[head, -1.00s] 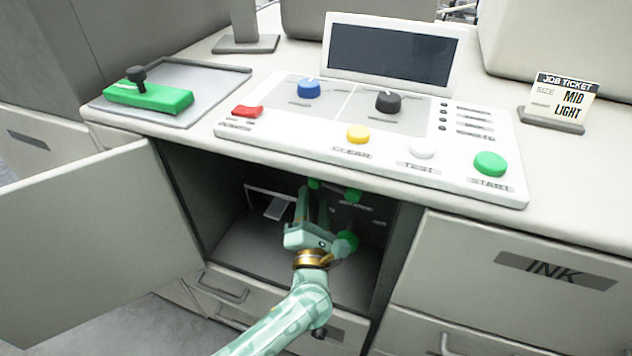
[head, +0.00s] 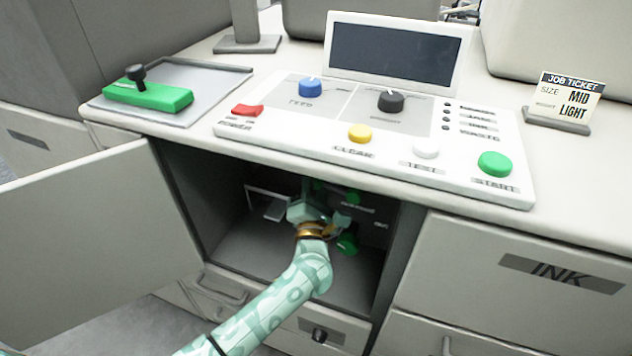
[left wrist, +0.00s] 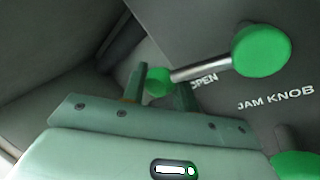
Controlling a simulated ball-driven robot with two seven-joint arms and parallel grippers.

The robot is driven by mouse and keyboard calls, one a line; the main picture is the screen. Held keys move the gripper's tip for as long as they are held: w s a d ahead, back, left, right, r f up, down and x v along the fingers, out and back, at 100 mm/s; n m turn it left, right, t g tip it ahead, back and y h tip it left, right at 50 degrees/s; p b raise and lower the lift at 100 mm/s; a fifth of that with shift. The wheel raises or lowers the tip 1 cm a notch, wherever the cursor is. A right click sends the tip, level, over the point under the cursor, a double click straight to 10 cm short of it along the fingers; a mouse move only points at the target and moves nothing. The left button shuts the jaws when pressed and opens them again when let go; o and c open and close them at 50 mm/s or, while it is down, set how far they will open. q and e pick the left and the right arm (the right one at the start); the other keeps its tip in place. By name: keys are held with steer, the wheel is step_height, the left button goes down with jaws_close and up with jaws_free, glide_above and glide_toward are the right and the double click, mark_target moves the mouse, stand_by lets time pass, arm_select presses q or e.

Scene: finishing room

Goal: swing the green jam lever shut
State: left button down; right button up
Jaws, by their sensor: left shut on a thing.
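The green jam lever is inside the open cabinet under the console. In the left wrist view it is a metal rod with a large green hub (left wrist: 262,50) at the right and a small green ball end (left wrist: 157,82) at the left, beside the word OPEN. My left gripper (left wrist: 163,86) is shut on the ball end, one finger on each side. In the head view my left gripper (head: 308,210) reaches into the cabinet and hides much of the lever; the hub (head: 353,198) shows to its right. My right gripper is in neither view.
A green jam knob (head: 347,244) sits below the lever hub, close to my wrist. The cabinet door (head: 95,240) stands open at left. The console panel (head: 300,122) and counter edge overhang the opening. The cabinet's floor is clear.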

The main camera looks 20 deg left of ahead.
mark_target(355, 193)
arm_select(q)
steer(key=shift+r, duration=0.15)
